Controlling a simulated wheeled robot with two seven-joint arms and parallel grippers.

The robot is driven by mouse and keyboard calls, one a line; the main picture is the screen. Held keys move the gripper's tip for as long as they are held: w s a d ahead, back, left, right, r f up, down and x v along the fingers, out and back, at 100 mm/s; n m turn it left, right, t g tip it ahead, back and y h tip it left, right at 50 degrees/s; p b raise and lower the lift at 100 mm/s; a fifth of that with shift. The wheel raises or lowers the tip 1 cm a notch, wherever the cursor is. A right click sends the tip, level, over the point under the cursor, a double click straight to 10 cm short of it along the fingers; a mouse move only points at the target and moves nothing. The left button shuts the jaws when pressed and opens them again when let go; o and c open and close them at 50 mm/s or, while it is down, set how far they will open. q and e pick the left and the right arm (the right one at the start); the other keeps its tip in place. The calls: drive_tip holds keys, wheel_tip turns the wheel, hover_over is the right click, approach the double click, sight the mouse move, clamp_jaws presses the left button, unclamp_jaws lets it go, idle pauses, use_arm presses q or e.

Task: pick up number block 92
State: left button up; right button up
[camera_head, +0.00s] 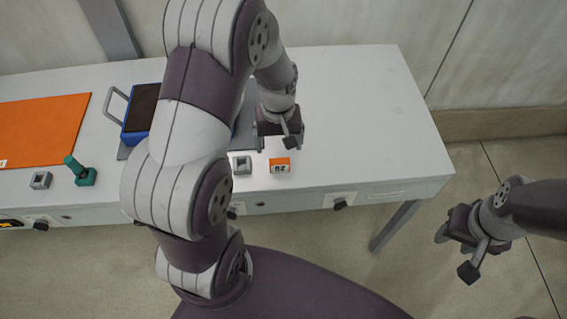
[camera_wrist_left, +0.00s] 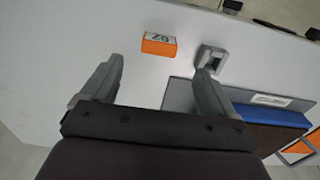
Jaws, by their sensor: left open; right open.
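An orange number block (camera_head: 279,165) with a white label lies on the white table near its front edge. Its label appears to end in 2; the first digit is too small to read surely. The left wrist view also shows the block (camera_wrist_left: 159,46), ahead of the fingertips and between their lines. My left gripper (camera_head: 278,141) is open and empty above the table, just behind the block and apart from it. Its two fingers show in the left wrist view (camera_wrist_left: 158,78). My right gripper (camera_head: 454,254) is open and empty, off the table's right end, over the floor.
A small grey square holder (camera_head: 242,165) stands close left of the block. Further left are a blue box with a dark top (camera_head: 142,109), a teal knobbed piece (camera_head: 82,172), another grey holder (camera_head: 41,180) and an orange mat (camera_head: 45,130). The table's right part is clear.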

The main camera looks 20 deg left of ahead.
sight(280, 159)
use_arm(q)
wheel_tip(280, 159, down, 8)
drive_tip(key=shift+w+a+f, duration=0.1)
drive_tip(key=shift+w+f, duration=0.15)
drive_tip(key=shift+f, duration=0.1)
drive_tip(key=c, duration=1)
drive_tip(key=shift+c, duration=0.2)
drive_tip(key=shift+r, duration=0.15)
